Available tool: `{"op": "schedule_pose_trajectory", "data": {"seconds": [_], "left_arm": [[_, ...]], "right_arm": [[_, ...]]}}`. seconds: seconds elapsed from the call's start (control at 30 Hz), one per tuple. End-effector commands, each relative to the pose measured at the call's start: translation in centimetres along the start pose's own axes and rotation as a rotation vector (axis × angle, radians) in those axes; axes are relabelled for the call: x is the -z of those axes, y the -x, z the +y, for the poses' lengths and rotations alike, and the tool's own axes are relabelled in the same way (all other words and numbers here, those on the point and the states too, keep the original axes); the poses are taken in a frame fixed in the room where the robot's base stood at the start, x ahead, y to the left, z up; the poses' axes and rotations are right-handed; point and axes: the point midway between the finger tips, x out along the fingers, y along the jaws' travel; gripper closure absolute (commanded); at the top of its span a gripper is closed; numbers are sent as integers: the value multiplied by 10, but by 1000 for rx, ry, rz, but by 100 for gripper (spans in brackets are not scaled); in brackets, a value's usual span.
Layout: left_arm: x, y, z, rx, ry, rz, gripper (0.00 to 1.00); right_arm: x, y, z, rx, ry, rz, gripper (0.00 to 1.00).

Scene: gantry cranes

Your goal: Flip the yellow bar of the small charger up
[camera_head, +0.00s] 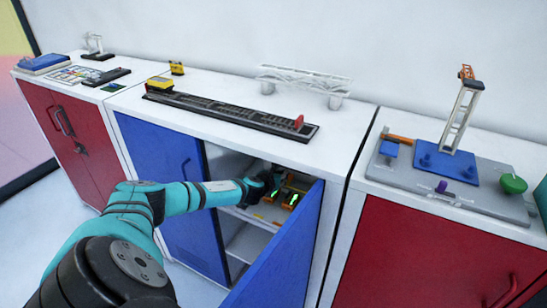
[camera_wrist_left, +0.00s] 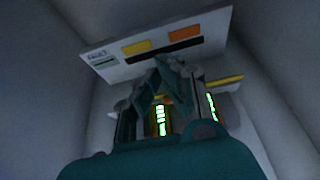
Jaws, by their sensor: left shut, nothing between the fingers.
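The charger (camera_head: 293,199) stands on a shelf inside the open blue cabinet. It is dark with orange parts and two bright green light strips. In the left wrist view, the green strips (camera_wrist_left: 161,120) show behind and beside my fingers. A yellow bar (camera_wrist_left: 226,81) sticks out to the right of the fingertips, nearly level; its left part is hidden by the gripper. My left gripper (camera_head: 272,179) is inside the cabinet at the charger's left. In the wrist view, its fingertips (camera_wrist_left: 162,72) meet, with nothing between them. I cannot tell if they touch the bar. My right gripper is not in view.
The open blue door (camera_head: 280,255) stands in front, to the right of my arm. A white panel (camera_wrist_left: 158,42) with yellow and orange patches is behind the fingers. The cabinet walls are close around. A red cabinet (camera_head: 425,250) with a crane model (camera_head: 461,115) stands at right.

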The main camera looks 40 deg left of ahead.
Motion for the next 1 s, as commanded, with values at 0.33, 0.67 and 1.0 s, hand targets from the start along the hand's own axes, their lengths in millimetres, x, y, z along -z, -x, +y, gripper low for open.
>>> {"op": "schedule_pose_trajectory", "data": {"seconds": [0.33, 0.67, 1.0], "left_arm": [[1, 61, 1, 0, -2, 2, 100], [0, 76, 0, 0, 1, 0, 100], [0, 76, 0, 0, 1, 0, 100]], "right_arm": [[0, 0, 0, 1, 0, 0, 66], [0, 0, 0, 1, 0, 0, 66], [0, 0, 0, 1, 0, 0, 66]]}}
